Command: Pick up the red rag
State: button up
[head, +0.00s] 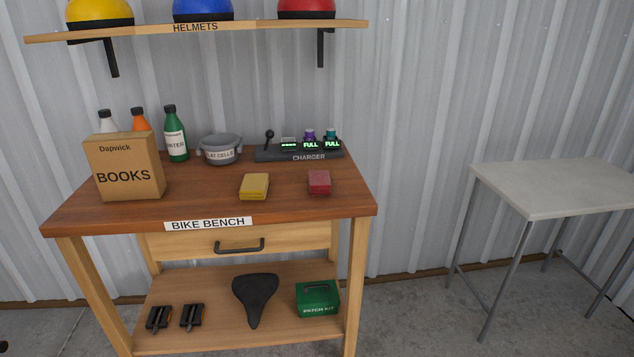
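A small folded red rag (319,182) lies on the right part of the wooden bike bench (290,208), in front of the charger. It looks like a compact red block, lying flat near the front right corner of the top. A similar yellow rag (254,186) lies to its left, with a gap between the two. Nothing covers the red rag. My gripper is not in view.
A books box (128,167), bottles (174,134), a grey bowl (221,149) and a charger (300,152) stand on the bench. A helmet shelf (240,30) hangs above. A grey-topped table (560,187) stands right, with clear floor between.

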aim_at(319, 181)
jog(key=i+l+z, duration=0.25)
jog(key=i, duration=0.35)
jog(key=i+z, duration=0.2)
jog(key=i, duration=0.4)
